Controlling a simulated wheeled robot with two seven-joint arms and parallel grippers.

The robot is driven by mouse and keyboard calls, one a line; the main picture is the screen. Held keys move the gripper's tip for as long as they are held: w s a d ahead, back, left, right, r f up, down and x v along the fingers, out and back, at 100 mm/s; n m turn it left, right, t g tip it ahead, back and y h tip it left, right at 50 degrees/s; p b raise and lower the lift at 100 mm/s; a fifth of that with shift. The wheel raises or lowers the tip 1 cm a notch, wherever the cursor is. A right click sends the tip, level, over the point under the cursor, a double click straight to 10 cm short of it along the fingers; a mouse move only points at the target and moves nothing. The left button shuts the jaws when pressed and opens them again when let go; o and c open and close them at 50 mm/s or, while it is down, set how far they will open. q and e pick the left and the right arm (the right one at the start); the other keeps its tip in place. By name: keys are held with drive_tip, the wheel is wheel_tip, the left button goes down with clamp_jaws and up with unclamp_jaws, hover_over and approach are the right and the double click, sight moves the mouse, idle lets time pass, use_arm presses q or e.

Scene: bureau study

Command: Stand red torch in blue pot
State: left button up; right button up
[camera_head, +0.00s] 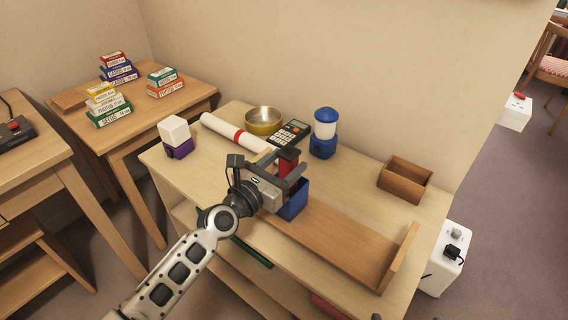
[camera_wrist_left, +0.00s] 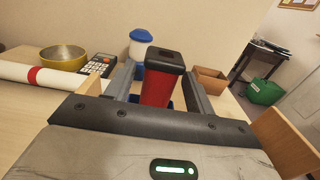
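The red torch (camera_head: 289,168), with a black head, stands upright with its lower end inside the blue pot (camera_head: 294,203). My right gripper is in neither view.
A blue-and-white lantern (camera_head: 324,134), calculator (camera_head: 291,132), brass bowl (camera_head: 263,121) and white roll with red band (camera_head: 235,133) lie behind. A wooden tray (camera_head: 340,240) extends to the right, near an open wooden box (camera_head: 405,181). A white-and-purple object (camera_head: 176,138) stands left.

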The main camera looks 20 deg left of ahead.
use_arm(q)
drive_tip(key=shift+o, duration=0.3)
drive_tip(key=b+v, duration=0.3)
drive_tip(key=v, duration=1.3)
drive_tip(key=shift+r, duration=0.1)
